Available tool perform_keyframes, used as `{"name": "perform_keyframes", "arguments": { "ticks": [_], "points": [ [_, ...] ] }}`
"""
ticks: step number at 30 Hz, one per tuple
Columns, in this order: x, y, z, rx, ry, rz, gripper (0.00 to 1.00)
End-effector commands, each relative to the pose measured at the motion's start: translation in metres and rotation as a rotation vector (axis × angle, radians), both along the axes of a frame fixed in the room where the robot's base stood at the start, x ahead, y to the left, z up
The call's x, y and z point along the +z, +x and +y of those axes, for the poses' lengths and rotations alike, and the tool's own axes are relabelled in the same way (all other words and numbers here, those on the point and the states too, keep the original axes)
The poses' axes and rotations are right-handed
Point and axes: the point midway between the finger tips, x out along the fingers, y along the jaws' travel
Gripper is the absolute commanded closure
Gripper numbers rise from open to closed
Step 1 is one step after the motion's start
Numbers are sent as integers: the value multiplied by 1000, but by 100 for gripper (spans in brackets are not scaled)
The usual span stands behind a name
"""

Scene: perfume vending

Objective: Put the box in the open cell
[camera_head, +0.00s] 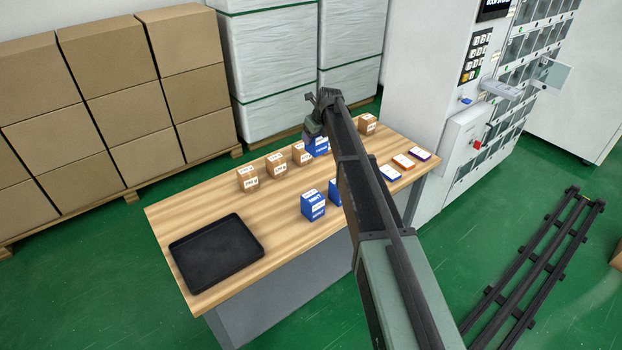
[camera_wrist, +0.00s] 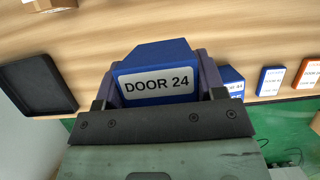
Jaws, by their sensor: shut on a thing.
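A blue box (camera_wrist: 150,58) with a white "DOOR 24" label sits between the fingers of my gripper (camera_wrist: 160,80), which is shut on it. In the head view, my gripper (camera_head: 315,122) is over the back part of the wooden table, with the blue box (camera_head: 319,147) at its end. I cannot tell whether the box touches the table. The grey cell cabinet (camera_head: 440,70) stands at the table's right end. One small door (camera_head: 555,75) on its cell wall stands swung out at the upper right; the cell's inside is not clearly seen.
Several brown boxes (camera_head: 277,166) and blue boxes (camera_head: 313,205) stand on the table (camera_head: 215,200). Flat blue and orange packs (camera_head: 403,161) lie at its right. A black tray (camera_head: 216,252) lies at its left end. Dark rails (camera_head: 535,265) run along the green floor.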

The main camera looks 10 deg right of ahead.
Motion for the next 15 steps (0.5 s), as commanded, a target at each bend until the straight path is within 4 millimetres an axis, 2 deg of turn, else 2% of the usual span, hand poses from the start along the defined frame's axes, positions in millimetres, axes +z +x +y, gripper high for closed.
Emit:
{"name": "perform_keyframes", "arguments": {
  "ticks": [1, 6, 9, 15],
  "points": [
    [-38, 0, -1, -1, 0, 0, 67],
    [-92, 0, -1, -1, 0, 0, 67],
    [-109, 0, -1, -1, 0, 0, 67],
    [-110, 0, -1, -1, 0, 0, 67]
  ]
}}
